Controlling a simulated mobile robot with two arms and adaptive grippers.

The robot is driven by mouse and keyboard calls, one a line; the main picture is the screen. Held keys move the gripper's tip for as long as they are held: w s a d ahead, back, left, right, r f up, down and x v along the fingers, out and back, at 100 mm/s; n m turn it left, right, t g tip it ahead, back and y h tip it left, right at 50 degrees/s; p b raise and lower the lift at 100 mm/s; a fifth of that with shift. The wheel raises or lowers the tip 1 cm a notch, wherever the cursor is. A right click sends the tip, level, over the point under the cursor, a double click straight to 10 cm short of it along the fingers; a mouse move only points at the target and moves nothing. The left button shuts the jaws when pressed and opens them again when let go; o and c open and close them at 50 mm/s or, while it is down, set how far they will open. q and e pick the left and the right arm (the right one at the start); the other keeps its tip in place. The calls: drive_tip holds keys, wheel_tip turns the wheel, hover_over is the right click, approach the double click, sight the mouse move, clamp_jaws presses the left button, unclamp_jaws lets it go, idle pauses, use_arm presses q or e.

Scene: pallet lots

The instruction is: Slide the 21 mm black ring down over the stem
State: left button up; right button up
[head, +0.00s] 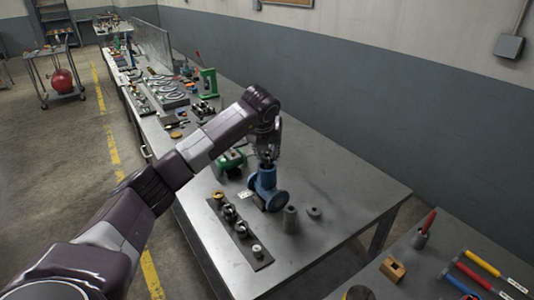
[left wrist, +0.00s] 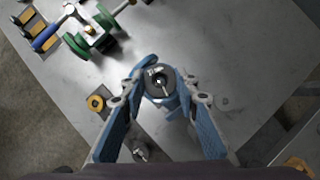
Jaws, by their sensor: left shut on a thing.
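The blue valve body (head: 266,188) stands on the grey bench, its dark stem pointing up. My left gripper (head: 267,150) is directly above it, pointing down. In the left wrist view, my left gripper (left wrist: 160,80) is shut on a black ring (left wrist: 150,89) that carries a small white label. A bright metal spot, probably the stem top, shows in the ring's hole, with the blue valve body beneath. I cannot tell how far down the stem the ring sits. My right gripper is not in view.
A dark strip (head: 262,263) with several fittings lies left of the valve. A grey cylinder (head: 290,219) and a grey disc (head: 314,212) stand to its right. A green device (head: 231,158) is close behind. The bench's right end is clear.

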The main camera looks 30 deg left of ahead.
use_arm(q)
drive_tip(key=shift+f+b, duration=0.6)
drive_tip(key=shift+f, duration=0.3)
drive_tip(key=o, duration=1.7)
wheel_tip(320, 180, up, 7)
drive_tip(key=p, duration=0.4)
idle(0.3)
